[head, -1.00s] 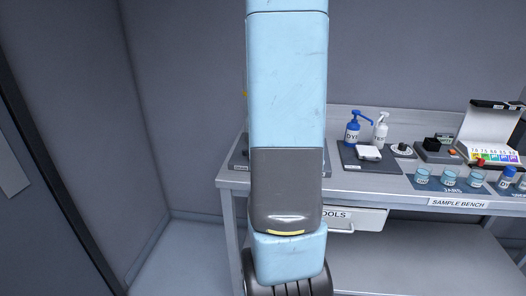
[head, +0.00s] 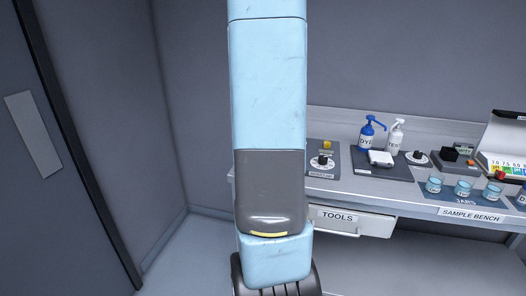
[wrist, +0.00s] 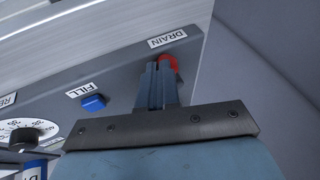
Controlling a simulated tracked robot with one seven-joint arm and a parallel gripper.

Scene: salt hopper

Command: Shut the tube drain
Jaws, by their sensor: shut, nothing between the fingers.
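The red drain handle (wrist: 169,64) shows in the wrist view under the DRAIN label (wrist: 167,38) on a grey panel. It is curved, and my fingers hide part of it. My gripper (wrist: 156,68) is shut and empty, with its fingertips just left of the red handle. I cannot tell whether they touch it. The tube itself is not visible in the wrist view. In the head view my arm fills the middle, and neither the drain nor my fingers show.
A blue button (wrist: 94,103) by the FILL label and a dial (wrist: 27,136) sit left on the panel. The head view shows the sample bench (head: 420,205) with bottles and jars, the TOOLS drawer (head: 350,221) and a dark door (head: 45,150) at left.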

